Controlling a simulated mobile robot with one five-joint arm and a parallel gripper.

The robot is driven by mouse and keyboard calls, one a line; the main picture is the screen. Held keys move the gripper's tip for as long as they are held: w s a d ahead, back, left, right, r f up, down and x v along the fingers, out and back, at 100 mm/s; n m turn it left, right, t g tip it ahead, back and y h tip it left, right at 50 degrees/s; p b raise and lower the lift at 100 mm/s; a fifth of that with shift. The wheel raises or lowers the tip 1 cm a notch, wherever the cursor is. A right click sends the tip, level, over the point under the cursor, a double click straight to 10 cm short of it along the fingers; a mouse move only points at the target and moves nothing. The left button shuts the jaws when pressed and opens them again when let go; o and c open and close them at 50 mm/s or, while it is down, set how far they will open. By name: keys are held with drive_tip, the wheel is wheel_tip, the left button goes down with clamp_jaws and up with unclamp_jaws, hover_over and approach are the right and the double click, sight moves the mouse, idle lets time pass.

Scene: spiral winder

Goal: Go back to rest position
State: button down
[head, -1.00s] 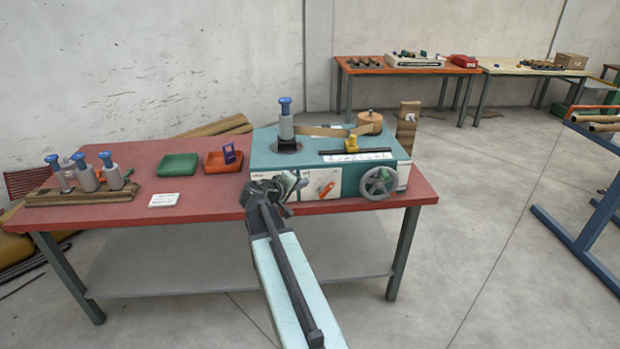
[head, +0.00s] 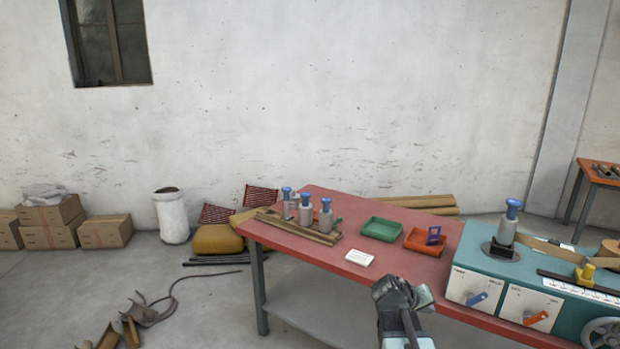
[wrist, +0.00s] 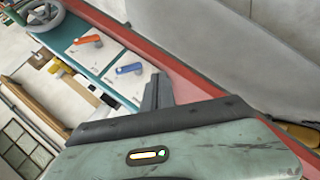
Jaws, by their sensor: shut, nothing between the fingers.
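My gripper (head: 400,300) is in front of the near edge of the red-topped table (head: 330,226), left of the teal winder, in the head view. It is shut and empty. In the wrist view its fingers (wrist: 158,92) point toward the table edge and the winder's front panel. The teal winder (head: 478,262) stands at the table's right end, with a blue-capped grey cylinder (head: 507,225) upright on it. Its front shows a blue lever (head: 476,298) and an orange lever (head: 536,317). A handwheel (head: 603,333) is partly cut off at the right.
A wooden rack (head: 290,227) with blue-capped cylinders stands at the table's left. A green tray (head: 380,229), an orange tray (head: 420,247) and a white card (head: 359,257) lie between. Boxes (head: 50,235) and a white sack (head: 171,218) stand by the wall. Left floor has scraps (head: 125,330).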

drive_tip(key=s+a+f+g+y, duration=0.1)
drive_tip(key=s+a+f+y, duration=0.1)
drive_tip(key=a, duration=0.5)
drive_tip(key=s+a+f+g+y, duration=0.2)
drive_tip(key=s+a+f+y, duration=0.1)
drive_tip(key=s+a, duration=0.3)
drive_tip(key=s+a+f+g+y, duration=0.1)
drive_tip(key=s+a+y, duration=0.3)
drive_tip(key=a, duration=0.5)
drive_tip(key=shift+a+f+n+g, duration=0.3)
drive_tip(key=shift+f, duration=0.5)
